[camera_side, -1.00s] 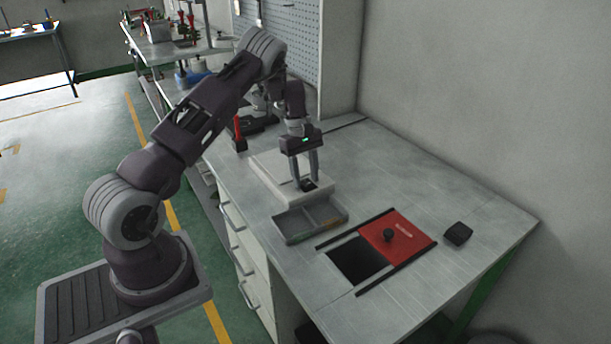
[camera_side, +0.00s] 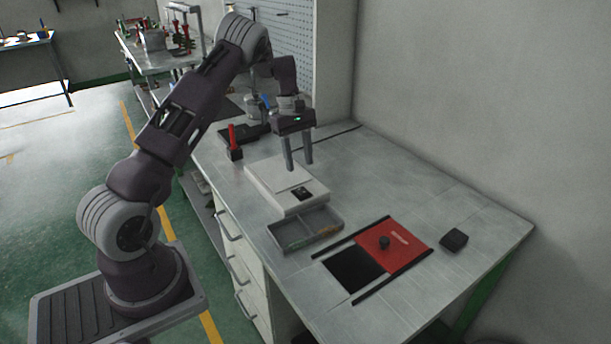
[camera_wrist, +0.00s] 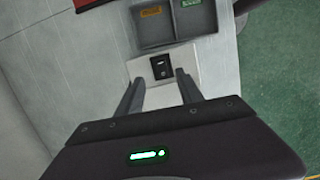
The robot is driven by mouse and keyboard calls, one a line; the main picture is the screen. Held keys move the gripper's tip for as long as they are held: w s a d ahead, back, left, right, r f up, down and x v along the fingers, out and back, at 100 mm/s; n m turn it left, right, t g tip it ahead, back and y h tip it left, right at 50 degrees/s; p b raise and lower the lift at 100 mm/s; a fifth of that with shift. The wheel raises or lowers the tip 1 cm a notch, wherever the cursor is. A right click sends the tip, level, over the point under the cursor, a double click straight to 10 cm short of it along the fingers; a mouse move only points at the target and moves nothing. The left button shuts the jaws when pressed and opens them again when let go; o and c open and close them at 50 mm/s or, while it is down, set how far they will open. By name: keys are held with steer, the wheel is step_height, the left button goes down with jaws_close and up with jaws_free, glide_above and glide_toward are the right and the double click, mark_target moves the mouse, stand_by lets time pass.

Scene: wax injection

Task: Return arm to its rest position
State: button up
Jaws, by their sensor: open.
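My gripper (camera_side: 299,166) hangs above a flat white box-like device (camera_side: 275,180) on the bench, with its fingers pointing down. The fingers are apart with nothing between them. A small black square piece (camera_side: 302,194) lies on the front part of the white device. In the wrist view my gripper (camera_wrist: 158,92) shows its two open fingers, with the black piece (camera_wrist: 161,67) beyond them, clear of both fingertips.
A red sliding cover (camera_side: 400,246) with a black knob sits beside a dark opening (camera_side: 354,270). A small black box (camera_side: 453,240) lies rightward. A red-handled tool (camera_side: 233,140) stands at left.

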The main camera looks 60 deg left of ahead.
steer(key=s+d+r+m+t, duration=0.1)
steer(key=s+d+r+m, duration=0.35)
steer(key=d+r, duration=0.5)
steer(key=s+d+r+m+t, duration=0.2)
steer(key=s+d+r+m, duration=0.25)
steer(key=d+r, duration=0.55)
steer(key=s+d+m+t+y, duration=0.1)
steer(key=s+d+m, duration=0.2)
steer(key=s, duration=0.6)
steer(key=s+d+m+t+y, duration=0.1)
steer(key=s+d+m, duration=0.3)
steer(key=s, duration=0.6)
steer(key=shift+s+d+r+m+t+y, duration=0.2)
steer(key=shift+d+r+m+t+y, duration=0.1)
steer(key=shift+m, duration=0.6)
